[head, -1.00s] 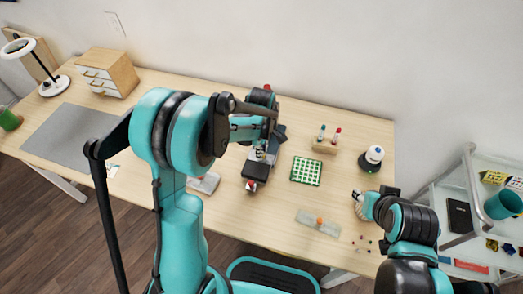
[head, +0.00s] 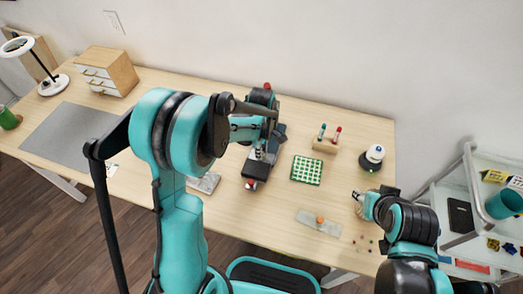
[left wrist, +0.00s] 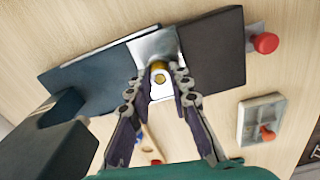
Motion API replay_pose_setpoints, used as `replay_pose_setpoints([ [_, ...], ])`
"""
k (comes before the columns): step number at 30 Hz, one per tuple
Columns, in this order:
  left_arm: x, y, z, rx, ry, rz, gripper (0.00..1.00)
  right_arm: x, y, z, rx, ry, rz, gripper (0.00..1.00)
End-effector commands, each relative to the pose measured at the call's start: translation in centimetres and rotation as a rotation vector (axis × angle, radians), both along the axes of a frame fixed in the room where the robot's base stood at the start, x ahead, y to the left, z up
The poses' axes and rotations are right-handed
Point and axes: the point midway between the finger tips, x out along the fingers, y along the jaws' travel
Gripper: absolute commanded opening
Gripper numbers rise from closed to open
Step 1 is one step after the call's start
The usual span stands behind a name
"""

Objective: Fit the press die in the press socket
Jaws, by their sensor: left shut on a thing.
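The press (head: 256,170) stands near the middle of the table, with a dark base and a red knob (left wrist: 265,43) at its near end. My left gripper (head: 262,145) is over it. In the left wrist view the fingers of this gripper (left wrist: 159,72) are shut on the press die (left wrist: 158,78), a small brass-coloured round piece. The die is at the bright metal plate (left wrist: 153,45) of the press. The press socket is hidden, and I cannot tell whether the die is seated. My right gripper (head: 362,198) is low at the table's right side; its fingers are too small to read.
A white-topped round object (head: 374,155) stands farther right. A grey mat (head: 70,135) lies at left.

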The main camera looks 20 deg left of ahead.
Motion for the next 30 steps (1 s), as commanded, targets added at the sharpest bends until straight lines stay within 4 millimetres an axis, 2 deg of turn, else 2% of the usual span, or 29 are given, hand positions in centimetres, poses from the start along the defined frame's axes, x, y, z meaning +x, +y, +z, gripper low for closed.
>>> replay_pose_setpoints([
  [13, 0.0, 0.0, -0.1, 0.0, 0.0, 0.0, 0.0, 0.0, 0.0, -0.1, 0.0, 0.0, 0.0, 0.4],
  [14, 0.0, 0.0, -0.1, 0.0, 0.0, 0.0, 0.27, 0.0, 0.0, -0.1, 0.0, 0.0, 0.0, 0.4],
  [15, 0.0, 0.0, -0.1, 0.0, 0.0, 0.0, 0.38, 0.0, 0.0, -0.1, 0.0, 0.0, 0.0, 0.4],
  [16, 0.0, 0.0, -0.1, 0.0, 0.0, 0.0, 0.44, 0.0, 0.0, -0.1, 0.0, 0.0, 0.0, 0.4],
  [26, 0.0, 0.0, 0.0, 0.0, 0.0, 0.0, 0.44, 0.0, 0.0, -0.1, 0.0, 0.0, 0.0, 0.4],
  [30, 0.0, 0.0, 1.1, 0.0, 0.0, 0.0, 0.44, 0.0, 0.0, -0.1, 0.0, 0.0, 0.0, 0.4],
])
